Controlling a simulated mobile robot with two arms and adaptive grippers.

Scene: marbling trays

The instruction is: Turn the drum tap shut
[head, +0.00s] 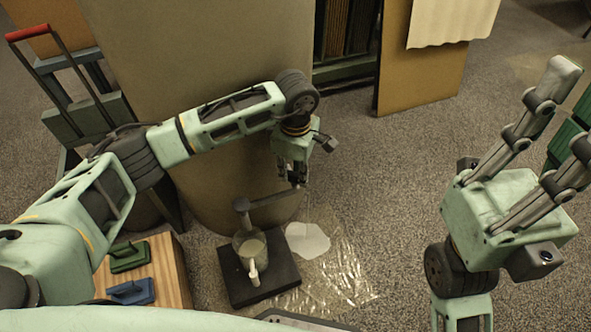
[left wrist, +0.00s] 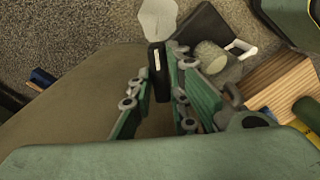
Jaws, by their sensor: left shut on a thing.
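The drum (head: 215,100) is a large tan cylinder at the back centre of the head view. Its dark grey tap (head: 268,199) sticks out low on the drum, with its outer end above a jar (head: 250,246). My left gripper (head: 297,181) points down at the tap and is shut on its dark handle; the fingers hide part of it. In the left wrist view the handle (left wrist: 157,62), with a white mark, stands between the fingers (left wrist: 160,90). I cannot tell whether liquid runs. My right gripper (head: 572,108) is open and empty at the right, its fingers pointing up.
The jar stands on a black block (head: 272,284). A white puddle (head: 307,240) lies beside it on a clear plastic sheet (head: 345,275). A wooden box (head: 174,275) carries a green and a blue tool. A hand truck (head: 75,105) leans at left. The floor at centre right is free.

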